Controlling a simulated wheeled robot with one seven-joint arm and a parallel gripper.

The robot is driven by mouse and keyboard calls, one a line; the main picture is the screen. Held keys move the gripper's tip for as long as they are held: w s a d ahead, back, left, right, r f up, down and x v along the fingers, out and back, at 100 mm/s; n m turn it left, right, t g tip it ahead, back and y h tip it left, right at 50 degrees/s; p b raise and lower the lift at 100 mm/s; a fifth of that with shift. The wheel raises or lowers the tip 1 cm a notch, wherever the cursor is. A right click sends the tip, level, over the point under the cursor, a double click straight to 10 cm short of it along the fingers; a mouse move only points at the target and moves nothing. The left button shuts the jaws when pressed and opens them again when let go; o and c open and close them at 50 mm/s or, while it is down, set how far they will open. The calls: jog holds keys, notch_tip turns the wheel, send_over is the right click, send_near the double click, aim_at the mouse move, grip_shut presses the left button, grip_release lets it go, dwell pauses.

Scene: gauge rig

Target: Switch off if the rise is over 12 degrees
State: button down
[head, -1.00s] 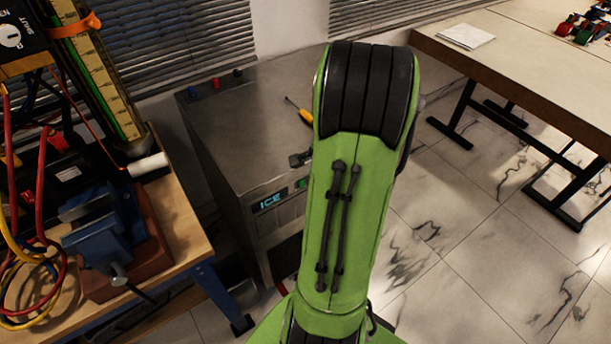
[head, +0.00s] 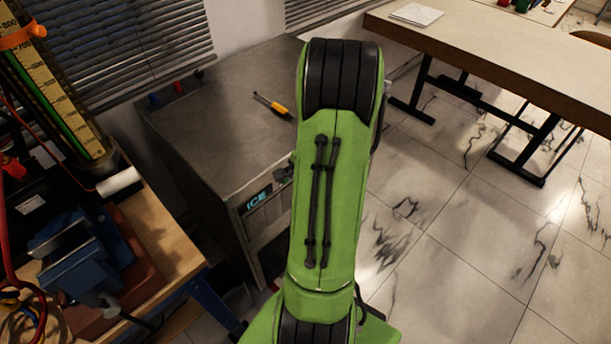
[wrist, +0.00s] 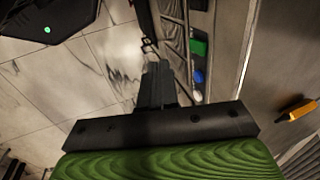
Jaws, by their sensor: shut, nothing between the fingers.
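A grey metal machine (head: 215,110) with a lit "ICE" display (head: 258,199) on its front stands left of my arm. In the wrist view its front panel shows a green switch-like part (wrist: 198,47) and a blue round part (wrist: 198,76); their settings cannot be read. A tall scale column (head: 60,90) with a green strip and an orange clip stands at the far left; its reading is too small to tell. My gripper (wrist: 157,70) is shut and empty, in front of the panel, apart from the green part. In the head view my arm hides most of the gripper.
A yellow-handled screwdriver (head: 272,104) lies on the machine top. A wooden bench (head: 165,240) with a blue vise (head: 85,265) stands at left. A table (head: 480,50) with paper stands at back right. Tiled floor is clear at right.

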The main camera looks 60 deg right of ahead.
jog(key=shift+w+d+f+b, duration=0.2)
jog(key=shift+w+f, duration=0.35)
jog(key=shift+w, duration=0.2)
jog(key=shift+w+d+f+b, duration=0.15)
jog(key=shift+w+f, duration=0.35)
jog(key=shift+w, duration=0.3)
jog(key=shift+w+d+f+b, duration=0.2)
jog(key=shift+w+f, duration=0.35)
jog(key=shift+w, duration=0.2)
jog(key=shift+w+f, duration=0.1)
